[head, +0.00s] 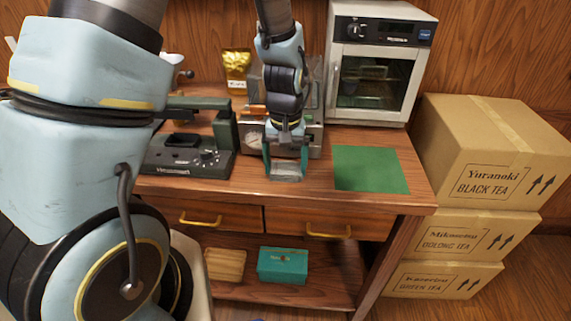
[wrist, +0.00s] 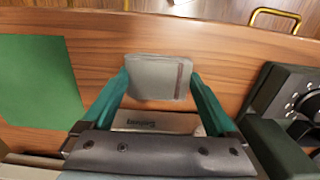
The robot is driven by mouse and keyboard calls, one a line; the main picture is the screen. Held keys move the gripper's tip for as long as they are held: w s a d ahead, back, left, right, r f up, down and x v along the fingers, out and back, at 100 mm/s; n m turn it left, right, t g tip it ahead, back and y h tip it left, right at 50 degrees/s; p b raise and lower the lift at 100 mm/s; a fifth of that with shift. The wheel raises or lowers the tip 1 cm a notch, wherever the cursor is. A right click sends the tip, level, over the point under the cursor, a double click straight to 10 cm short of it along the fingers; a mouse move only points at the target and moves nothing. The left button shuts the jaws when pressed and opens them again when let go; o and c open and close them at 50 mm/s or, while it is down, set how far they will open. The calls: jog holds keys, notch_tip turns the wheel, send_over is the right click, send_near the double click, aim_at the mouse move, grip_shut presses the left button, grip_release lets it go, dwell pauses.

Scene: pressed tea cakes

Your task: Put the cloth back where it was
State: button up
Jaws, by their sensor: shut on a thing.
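The cloth (wrist: 155,79) is a small folded light-grey piece with a darker stripe near one side. It sits between the two teal fingers of my gripper (wrist: 158,88), which are shut on it. In the head view the cloth (head: 286,172) is at the fingertips of my gripper (head: 285,165), over the front middle of the wooden table (head: 235,184). I cannot tell whether the cloth touches the tabletop. A flat green mat (head: 370,169) lies to the right of my gripper, with nothing on it. The mat also shows at the left of the wrist view (wrist: 38,82).
A dark green machine (head: 190,155) stands left of my gripper, and a metal appliance with a dial (head: 252,137) is close behind it. A white oven (head: 378,62) stands at the back right. Stacked tea cartons (head: 487,160) are beside the table. Drawers with yellow handles (head: 328,231) are below.

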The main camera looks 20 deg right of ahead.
aim_at(285, 168)
jog(key=o, duration=0.8)
jog(key=shift+o, duration=0.2)
notch_tip(285, 168, up, 12)
jog(key=b, duration=0.2)
jog(key=w+a+f+n+t, duration=0.1)
jog(key=a+n, duration=0.2)
jog(key=a, duration=2.2)
jog(key=shift+w+f+n+t, duration=0.2)
jog(key=shift+f+n+t, duration=0.1)
jog(key=shift+f+n, duration=0.1)
jog(key=shift+a, duration=0.1)
